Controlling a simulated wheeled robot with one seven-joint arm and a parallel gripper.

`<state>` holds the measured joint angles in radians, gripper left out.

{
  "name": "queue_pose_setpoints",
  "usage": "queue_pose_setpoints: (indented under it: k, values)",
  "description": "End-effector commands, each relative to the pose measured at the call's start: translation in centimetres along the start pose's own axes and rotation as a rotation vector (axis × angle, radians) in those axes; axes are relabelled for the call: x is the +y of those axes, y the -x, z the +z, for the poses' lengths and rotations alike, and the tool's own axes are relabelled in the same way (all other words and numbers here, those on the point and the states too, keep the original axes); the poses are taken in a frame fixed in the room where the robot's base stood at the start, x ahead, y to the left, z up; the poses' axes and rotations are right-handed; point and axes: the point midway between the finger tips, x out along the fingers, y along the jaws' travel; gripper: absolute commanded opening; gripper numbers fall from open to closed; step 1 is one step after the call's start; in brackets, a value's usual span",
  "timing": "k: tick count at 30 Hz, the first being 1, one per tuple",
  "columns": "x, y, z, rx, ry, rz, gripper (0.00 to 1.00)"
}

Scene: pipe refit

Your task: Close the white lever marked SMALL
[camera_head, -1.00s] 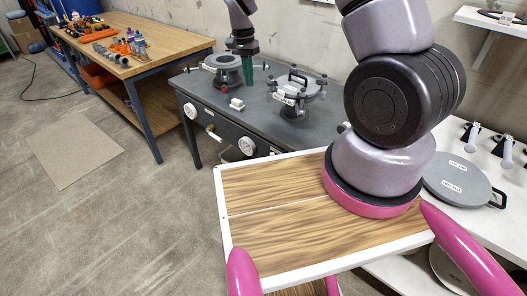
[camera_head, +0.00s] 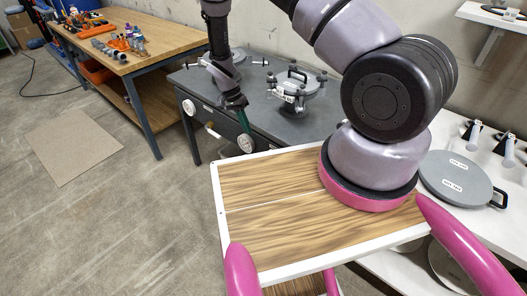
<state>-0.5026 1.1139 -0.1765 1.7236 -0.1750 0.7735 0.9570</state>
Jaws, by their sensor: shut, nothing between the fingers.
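My gripper (camera_head: 244,124) has green fingers, shut and empty, pointing down at the front edge of the grey bench (camera_head: 310,122). Its tips overlap the upper part of the right white round dial or wheel (camera_head: 246,145) in the picture; I cannot tell whether they touch. A small pale lever-like handle (camera_head: 212,131) sits on the bench's front panel, left of my gripper. White-handled levers (camera_head: 472,130) and (camera_head: 506,148) stand on the white counter at right. No marking SMALL is readable, so I cannot tell which lever bears it.
A second white dial or wheel (camera_head: 187,107) is on the bench front. A clamped grey lid (camera_head: 297,92) sits on the bench. A grey disc (camera_head: 456,180) lies on the white counter (camera_head: 455,215). My wood-topped base is in front. Open floor (camera_head: 150,215) lies left.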

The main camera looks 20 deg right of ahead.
Motion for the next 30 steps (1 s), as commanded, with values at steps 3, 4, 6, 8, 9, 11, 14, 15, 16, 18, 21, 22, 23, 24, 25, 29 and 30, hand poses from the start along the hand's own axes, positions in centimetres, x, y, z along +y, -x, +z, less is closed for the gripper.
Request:
queue_pose_setpoints:
  k: [3,4,6,8,9,11,14,15,16,18,21,22,23,24,25,29,30]
  values:
    - [0.0,-0.3,0.0,-0.001,0.000,0.001,0.00]
    - [0.0,-0.5,0.0,-0.001,0.000,0.002,0.00]
    - [0.1,-1.3,0.0,-0.002,0.001,0.003,0.00]
    - [0.1,-2.2,0.0,-0.002,0.000,0.003,0.00]
    - [0.1,-2.9,0.1,-0.003,0.000,0.003,0.00]
    - [0.1,-4.2,0.1,-0.003,0.001,0.004,0.00]
    - [0.1,-6.4,0.0,-0.003,0.000,0.004,0.00]
    - [0.1,-7.3,0.0,-0.002,0.000,0.004,0.00]
    - [0.1,-7.9,0.0,-0.003,0.000,0.004,0.00]
    - [0.1,-9.3,0.0,-0.002,0.000,0.003,0.00]
    - [0.9,-10.4,0.0,-0.002,-0.001,0.002,0.00]
    - [1.4,-10.6,0.0,-0.002,0.000,0.001,0.00]
    - [1.8,-10.7,0.0,-0.002,0.000,0.001,0.00]
    - [2.3,-10.9,0.0,-0.002,0.000,0.000,0.00]
    - [2.6,-11.0,0.0,-0.001,0.000,0.000,0.00]
    - [3.4,-11.3,0.0,-0.001,0.001,-0.001,0.00]
    - [3.6,-11.4,0.0,-0.001,0.001,0.000,0.00]
